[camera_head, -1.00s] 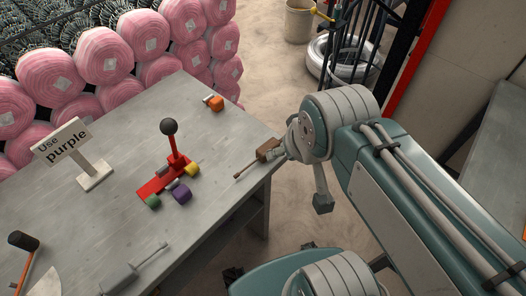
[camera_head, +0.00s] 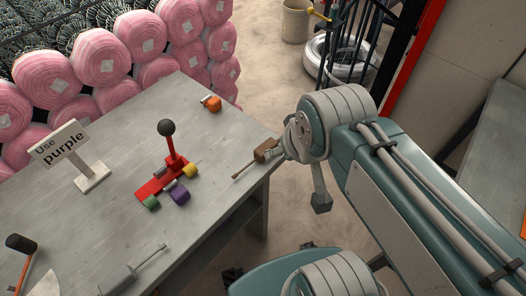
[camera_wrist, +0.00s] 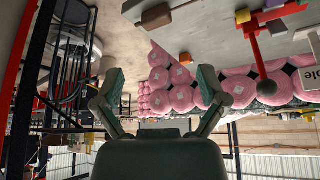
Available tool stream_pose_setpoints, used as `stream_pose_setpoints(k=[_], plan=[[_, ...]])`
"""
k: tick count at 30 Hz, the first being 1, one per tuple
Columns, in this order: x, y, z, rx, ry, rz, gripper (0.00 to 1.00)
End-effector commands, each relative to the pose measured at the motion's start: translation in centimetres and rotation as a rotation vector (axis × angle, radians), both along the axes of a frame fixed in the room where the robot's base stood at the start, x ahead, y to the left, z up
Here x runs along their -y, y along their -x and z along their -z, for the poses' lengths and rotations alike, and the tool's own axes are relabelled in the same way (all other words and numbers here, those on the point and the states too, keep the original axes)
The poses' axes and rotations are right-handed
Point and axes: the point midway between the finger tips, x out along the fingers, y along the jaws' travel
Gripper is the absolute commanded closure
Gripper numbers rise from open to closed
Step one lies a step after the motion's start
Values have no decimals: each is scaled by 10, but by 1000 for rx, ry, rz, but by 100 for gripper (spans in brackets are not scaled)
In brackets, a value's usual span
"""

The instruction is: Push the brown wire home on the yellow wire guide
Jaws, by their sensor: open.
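A yellow cylindrical piece (camera_head: 190,171) sits beside the red base (camera_head: 150,190) of a lever tool with a black ball knob (camera_head: 166,128). I cannot make out a brown wire. The head view hides my fingers.
The grey table (camera_head: 215,135) also holds a purple piece (camera_head: 180,195), a green piece (camera_head: 151,203), an orange piece (camera_head: 212,104), a "Use purple" sign (camera_head: 60,145), a black-headed hammer (camera_head: 21,244) and a grey tool (camera_head: 120,280). Pink rolls (camera_head: 98,57) stand behind the table.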

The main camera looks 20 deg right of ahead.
Motion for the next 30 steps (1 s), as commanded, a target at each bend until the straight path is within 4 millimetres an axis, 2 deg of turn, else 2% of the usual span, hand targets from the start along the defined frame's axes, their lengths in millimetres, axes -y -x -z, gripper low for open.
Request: stream_pose_setpoints(k=[5,14,20,30], plan=[[0,-14,1,-47,77,-152,14],[1,-59,13,-189,299,-718,14],[2,-91,29,-263,400,-1119,14],[3,-139,68,-319,483,-1791,14]])
